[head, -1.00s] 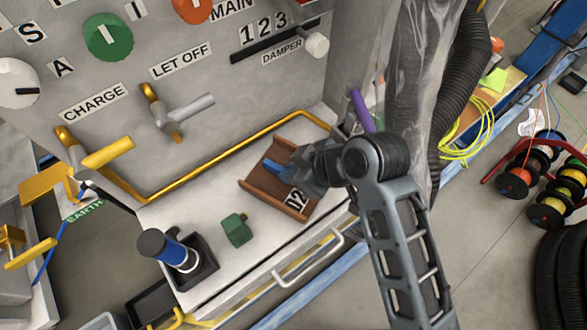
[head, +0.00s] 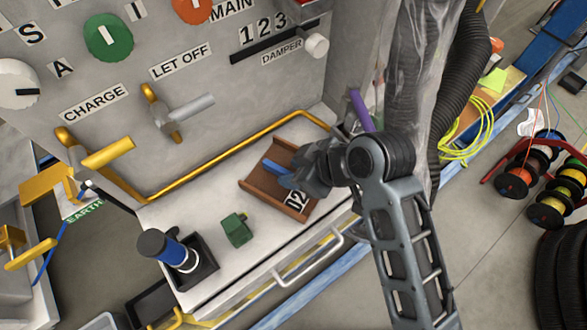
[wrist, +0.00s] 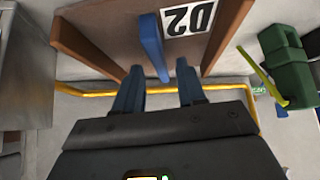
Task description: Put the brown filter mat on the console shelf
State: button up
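The brown filter mat (head: 262,184) is a brown panel with raised side edges, a blue grip bar and a white "D2" label. It appears to lie on the pale console shelf (head: 210,215), near the shelf's right end. In the wrist view the mat (wrist: 110,35) fills the top, its blue bar pointing at my gripper (wrist: 160,85). The two fingers are spread, with the bar's near end roughly between them and no visible contact. In the head view my gripper (head: 290,180) is at the mat's right side, and the wrist hides part of the mat.
A yellow rail (head: 215,163) runs along the back. The panel with levers rises behind. A white handle (head: 315,260) is in front.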

jog(key=v, duration=1.1)
jog(key=shift+p, duration=0.3)
jog(key=shift+s, duration=0.15)
jog(key=s+d+f+m+t+h, duration=0.2)
jog(key=s+d+f+m+t, duration=0.1)
jog(key=s+m, duration=0.25)
jog(key=s+d+f+m+t+h, duration=0.2)
jog(key=s+d+m+t, duration=0.15)
jog(key=s, duration=0.35)
jog(key=s+d+r+m+t+h, duration=0.1)
jog(key=s+d+r+t, duration=0.1)
jog(key=s+r, duration=0.3)
jog(key=s+d+r+m+t+h, duration=0.1)
jog(key=s+d+r+t, duration=0.1)
jog(key=s+d+r, duration=0.3)
jog(key=v, duration=0.4)
jog(key=shift+f, duration=0.35)
